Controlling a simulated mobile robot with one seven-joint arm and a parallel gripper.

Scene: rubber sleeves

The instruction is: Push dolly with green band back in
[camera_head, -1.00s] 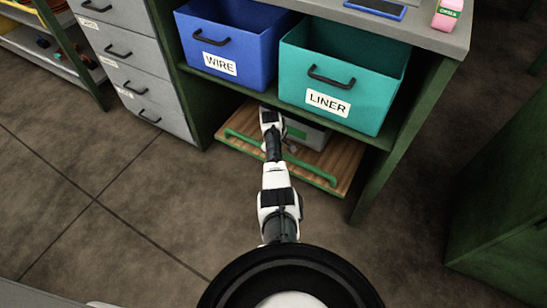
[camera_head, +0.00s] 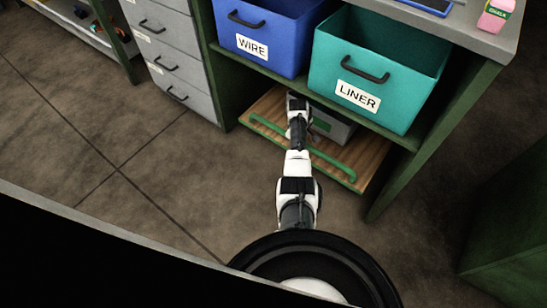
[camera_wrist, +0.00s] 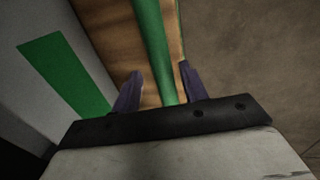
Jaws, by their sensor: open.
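The dolly (camera_head: 373,158) is a low wooden board under the bench's bottom shelf, with its front part sticking out. A green bar (camera_head: 333,164) runs along its front edge and also shows in the wrist view (camera_wrist: 153,45). A grey box (camera_head: 335,128) with a green patch (camera_wrist: 65,75) sits on the board, partly hidden by my arm and the shelf. My gripper (camera_wrist: 158,72) is open, its two dark fingers on either side of the green bar. I cannot tell whether they touch it. The head view hides the fingers behind my wrist.
A blue WIRE bin (camera_head: 262,35) and a teal LINER bin (camera_head: 375,65) stand on the shelf above the dolly. Grey drawers (camera_head: 170,45) are on the left and a green cabinet (camera_head: 510,225) is at right. The floor in front is clear.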

